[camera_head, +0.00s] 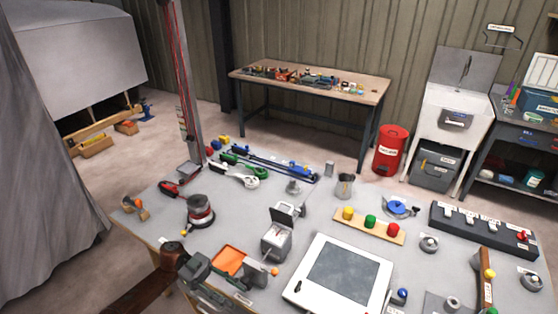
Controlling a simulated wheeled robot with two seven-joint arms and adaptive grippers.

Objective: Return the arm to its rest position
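My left arm (146,291) comes in from the lower left, over the near left edge of the workbench (190,243). My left gripper (209,285) is at the bottom, near the bench's front edge and just left of and below an orange tray (230,259). I see nothing clearly held in it, but its fingertips are too small and dark to tell how far they are apart. My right gripper is not in view.
Close by are a sander-like tool (201,212), a grey metal device (277,238) and a white-framed panel (339,275). A board with yellow, green and red knobs (369,226) lies further right. A wooden table (312,80) and a red bin (390,150) stand behind.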

